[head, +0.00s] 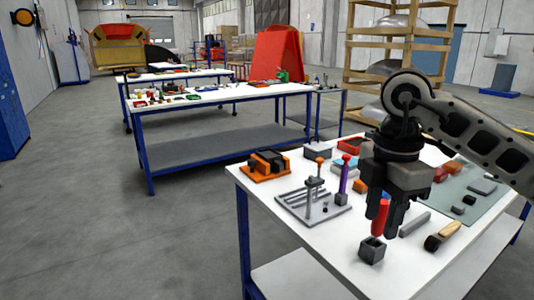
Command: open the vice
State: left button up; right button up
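My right gripper (386,212) comes in from the right and points down over the near table. A red handle (380,218) stands between or just in front of its fingers, above a small dark grey block (372,250). I cannot tell whether the fingers touch the handle. No vice shows for certain. An orange and black device (266,164) at the table's far left corner may be one, but its jaws are not clear. A small green device (282,75) on a farther table is too small to identify. My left gripper is out of view.
A slotted grey plate (312,206) with an upright orange-topped post lies left of my gripper, near a purple-handled tool (344,174). A wooden-handled tool (443,236) and a grey bar (414,224) lie to the right. The table's front left is clear.

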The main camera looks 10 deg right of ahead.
aim_at(251, 162)
jog(key=i, duration=1.85)
jog(key=u, duration=0.55)
